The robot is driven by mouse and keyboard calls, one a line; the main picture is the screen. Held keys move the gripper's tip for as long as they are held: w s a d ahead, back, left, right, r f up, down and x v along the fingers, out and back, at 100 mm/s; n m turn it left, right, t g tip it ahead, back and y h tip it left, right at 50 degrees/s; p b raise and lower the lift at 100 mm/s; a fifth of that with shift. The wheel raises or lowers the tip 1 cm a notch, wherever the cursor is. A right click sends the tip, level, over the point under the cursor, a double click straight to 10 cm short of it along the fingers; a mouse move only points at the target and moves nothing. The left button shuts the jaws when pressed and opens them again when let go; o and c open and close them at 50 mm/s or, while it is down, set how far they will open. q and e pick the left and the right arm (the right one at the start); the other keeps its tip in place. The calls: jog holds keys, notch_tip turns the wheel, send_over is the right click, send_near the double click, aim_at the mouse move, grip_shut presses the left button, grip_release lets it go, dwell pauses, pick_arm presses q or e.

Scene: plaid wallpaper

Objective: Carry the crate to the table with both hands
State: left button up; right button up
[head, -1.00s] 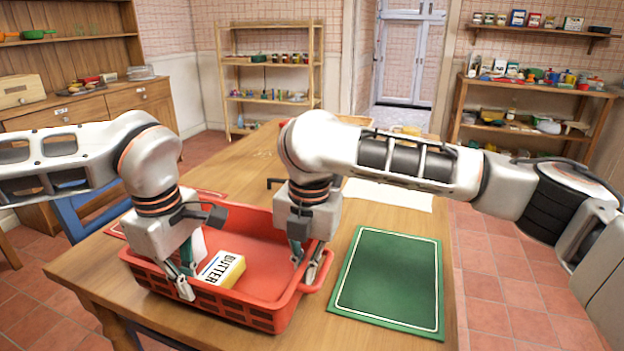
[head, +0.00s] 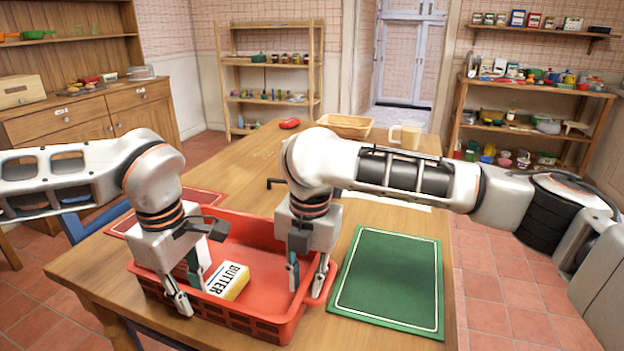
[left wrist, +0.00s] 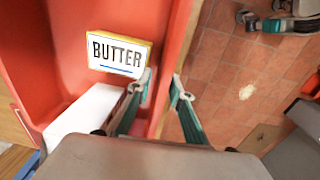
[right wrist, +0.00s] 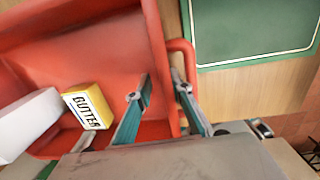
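The red crate (head: 262,238) appears to rest on the wooden table (head: 84,272) at its near edge. It holds a yellow-and-white butter box (head: 229,281) and a white block-like item (left wrist: 85,115), mostly hidden by my left gripper in the head view. My left gripper (head: 190,294) is at the crate's left near part, its fingers open on either side of the wall. The left wrist view shows gaps beside that wall. My right gripper (head: 307,280) is at the right end by the handle (right wrist: 180,52), also open, its fingers straddling the wall.
A green mat (head: 392,280) lies right of the crate, and a red mat (head: 207,197) lies partly behind it. A mug (head: 405,137), a basket (head: 345,126) and a red item (head: 289,123) stand at the table's far end. A blue chair (head: 92,222) is at the left.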

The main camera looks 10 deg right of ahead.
jog(key=shift+r, duration=0.55)
pick_arm(q)
notch_tip(320, 180, up, 12)
jog(key=shift+s+a, duration=0.15)
jog(key=shift+s, duration=0.2)
pick_arm(e)
jog(key=r, duration=1.1)
jog(key=shift+s+d, duration=0.2)
jog(key=shift+s, duration=0.1)
